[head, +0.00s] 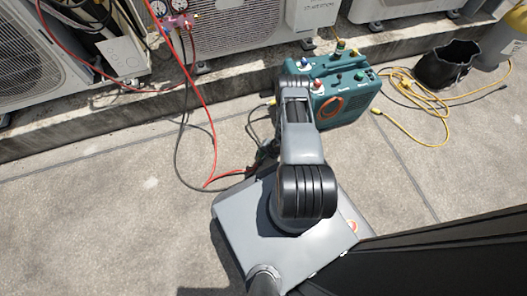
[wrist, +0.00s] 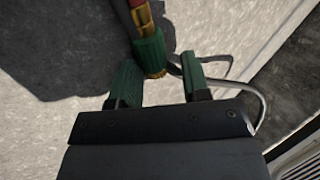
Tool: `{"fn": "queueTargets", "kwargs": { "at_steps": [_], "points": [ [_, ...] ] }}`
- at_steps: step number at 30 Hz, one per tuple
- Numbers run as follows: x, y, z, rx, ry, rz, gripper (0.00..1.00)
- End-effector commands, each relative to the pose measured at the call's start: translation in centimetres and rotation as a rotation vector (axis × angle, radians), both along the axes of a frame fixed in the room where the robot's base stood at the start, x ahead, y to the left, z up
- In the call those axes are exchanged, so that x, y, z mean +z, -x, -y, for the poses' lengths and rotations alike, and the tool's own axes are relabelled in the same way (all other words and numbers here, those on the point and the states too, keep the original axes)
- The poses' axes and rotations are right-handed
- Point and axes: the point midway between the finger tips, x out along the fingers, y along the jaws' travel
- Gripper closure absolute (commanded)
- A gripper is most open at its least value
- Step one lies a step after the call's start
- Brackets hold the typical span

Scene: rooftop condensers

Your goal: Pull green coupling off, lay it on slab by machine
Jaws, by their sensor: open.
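In the wrist view a green ribbed coupling (wrist: 151,50) with a brass end hangs from a red hose fitting at the top. My gripper (wrist: 159,64) is open, with a green-padded finger on each side of the coupling's lower end. I see gaps on both sides, so the jaws do not appear to grip it. In the head view the teal machine (head: 345,98) stands on the concrete slab (head: 110,205), partly behind my arm. My gripper and the coupling cannot be made out clearly there.
Condenser units (head: 225,25) stand on a raised concrete kerb (head: 120,118) at the back. A red hose (head: 206,105) and a black one run down to the slab. A yellow cable (head: 415,125) lies right, near a black bucket (head: 447,65). Slab at left is clear.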

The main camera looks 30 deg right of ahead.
Motion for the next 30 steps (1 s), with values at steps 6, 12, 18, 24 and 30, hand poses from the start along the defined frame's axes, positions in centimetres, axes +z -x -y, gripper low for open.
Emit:
{"fn": "queueTargets", "kwargs": {
  "at_steps": [6, 12, 18, 24, 30],
  "points": [
    [0.9, 0.8, 0.4, -0.006, 0.002, -0.012, 0.43],
    [4.5, 2.2, 1.4, -0.005, 0.001, -0.007, 0.43],
    [8.1, 3.8, 2.4, -0.002, 0.000, -0.002, 0.43],
    [10.6, 5.0, 3.3, -0.001, 0.000, 0.000, 0.43],
    [11.8, 5.7, 3.7, -0.001, 0.000, 0.001, 0.43]
  ]
}}
